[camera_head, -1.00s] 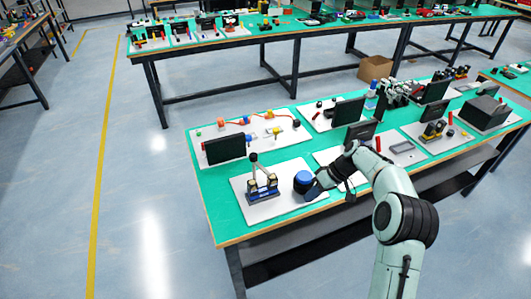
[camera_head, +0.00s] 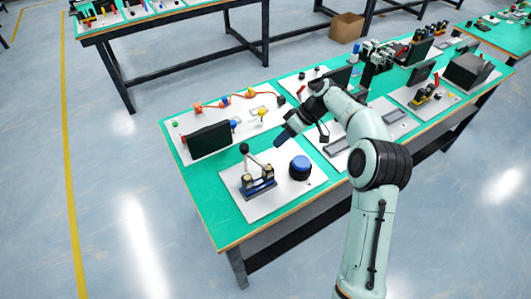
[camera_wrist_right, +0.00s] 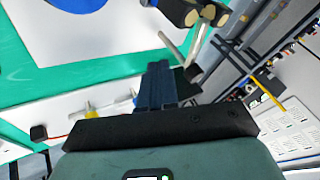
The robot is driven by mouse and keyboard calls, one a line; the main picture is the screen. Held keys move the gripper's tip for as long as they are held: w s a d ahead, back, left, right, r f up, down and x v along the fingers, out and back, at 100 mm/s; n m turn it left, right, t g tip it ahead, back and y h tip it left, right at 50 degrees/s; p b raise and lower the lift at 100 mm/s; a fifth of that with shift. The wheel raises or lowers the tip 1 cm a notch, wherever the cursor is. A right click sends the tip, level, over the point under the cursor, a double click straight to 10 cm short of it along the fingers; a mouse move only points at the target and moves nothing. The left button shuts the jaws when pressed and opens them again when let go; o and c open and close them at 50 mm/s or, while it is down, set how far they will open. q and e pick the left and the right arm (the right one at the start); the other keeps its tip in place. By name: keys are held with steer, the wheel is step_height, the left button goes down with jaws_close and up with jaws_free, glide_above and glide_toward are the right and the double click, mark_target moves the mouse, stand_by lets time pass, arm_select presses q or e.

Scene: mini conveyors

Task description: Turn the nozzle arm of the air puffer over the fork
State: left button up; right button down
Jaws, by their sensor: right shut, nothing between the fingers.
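I cannot tell for sure which parts are the air puffer's nozzle arm and the fork. On the near white board stands a blue-based device (camera_head: 259,186) with two black, cream-faced blocks and pale rods rising to a black end (camera_head: 244,148). A blue-topped round black unit (camera_head: 300,167) stands right of it. My right gripper (camera_head: 281,138) is shut and empty, beyond the round unit and right of the rods. In the right wrist view its blue fingers (camera_wrist_right: 156,85) are together, close to the rods (camera_wrist_right: 174,49). My left gripper is out of view.
A black screen panel (camera_head: 208,141) stands behind the device. More boards and a dark grey box (camera_head: 470,70) fill the table's right. The green strip (camera_head: 202,194) at the left edge is clear.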

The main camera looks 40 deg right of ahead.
mark_target(260, 161)
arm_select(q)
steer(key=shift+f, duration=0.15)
arm_select(e)
steer(key=a+f, duration=0.2)
steer(key=a, duration=0.3)
steer(key=shift+w+a+f, duration=0.2)
steer(key=shift+a+f, duration=0.15)
steer(key=shift+a, duration=0.05)
steer(key=shift+s+a+f+b, duration=0.15)
steer(key=shift+a+b, duration=0.25)
steer(key=shift+b, duration=0.2)
steer(key=shift+s+a+f+b, duration=0.15)
steer(key=shift+a+b, duration=0.25)
steer(key=shift+b, duration=0.2)
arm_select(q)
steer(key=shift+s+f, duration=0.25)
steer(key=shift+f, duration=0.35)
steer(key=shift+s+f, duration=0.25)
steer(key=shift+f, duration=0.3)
arm_select(e)
steer(key=shift+s+a+r, duration=0.1)
steer(key=shift+r, duration=0.2)
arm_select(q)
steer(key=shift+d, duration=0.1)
